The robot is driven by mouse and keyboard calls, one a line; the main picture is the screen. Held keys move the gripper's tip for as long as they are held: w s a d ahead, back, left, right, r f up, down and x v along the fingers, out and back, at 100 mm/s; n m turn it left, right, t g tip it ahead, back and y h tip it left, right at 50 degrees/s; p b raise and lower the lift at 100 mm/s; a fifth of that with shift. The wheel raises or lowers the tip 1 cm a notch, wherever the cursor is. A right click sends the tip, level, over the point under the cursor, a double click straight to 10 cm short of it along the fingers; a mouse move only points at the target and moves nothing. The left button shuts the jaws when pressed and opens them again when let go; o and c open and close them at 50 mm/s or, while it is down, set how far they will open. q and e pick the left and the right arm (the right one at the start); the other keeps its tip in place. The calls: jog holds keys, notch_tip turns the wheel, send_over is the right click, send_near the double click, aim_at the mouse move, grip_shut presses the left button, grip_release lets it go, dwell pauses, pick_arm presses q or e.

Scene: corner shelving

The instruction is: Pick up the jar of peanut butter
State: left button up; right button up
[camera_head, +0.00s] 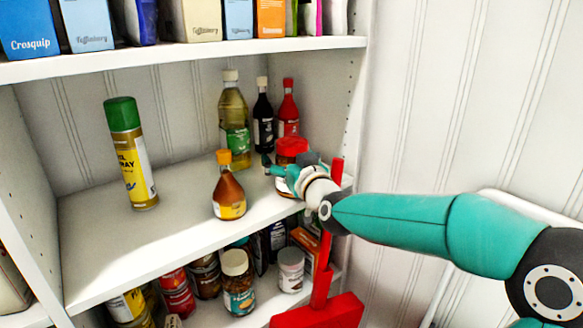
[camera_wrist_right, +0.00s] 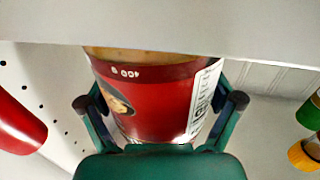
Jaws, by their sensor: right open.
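The peanut butter jar (camera_head: 292,146) stands on the middle shelf near its right end, its red lid showing in the head view. My right gripper (camera_head: 272,170) is in front of it, hiding part of the jar's body. In the right wrist view, the jar's red label (camera_wrist_right: 150,100) fills the gap between the two spread fingers of my right gripper (camera_wrist_right: 162,104). The fingers are open, one on each side of the jar; I cannot tell whether they touch it. My left gripper is not in view.
An amber bottle with an orange cap (camera_head: 228,195) stands left of the jar. Several bottles, including a tall oil bottle (camera_head: 233,115), stand behind. A green-capped spray can (camera_head: 130,160) is farther left. A red upright post (camera_head: 322,270) stands near my right wrist.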

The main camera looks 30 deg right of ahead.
jog(key=c, duration=1.5)
jog(key=shift+r, duration=0.1)
jog(key=shift+c, duration=0.9)
notch_tip(320, 180, up, 10)
jog(key=p, duration=0.3)
jog(key=shift+d, duration=0.1)
jog(key=o, duration=1.8)
jog(key=shift+o, duration=0.2)
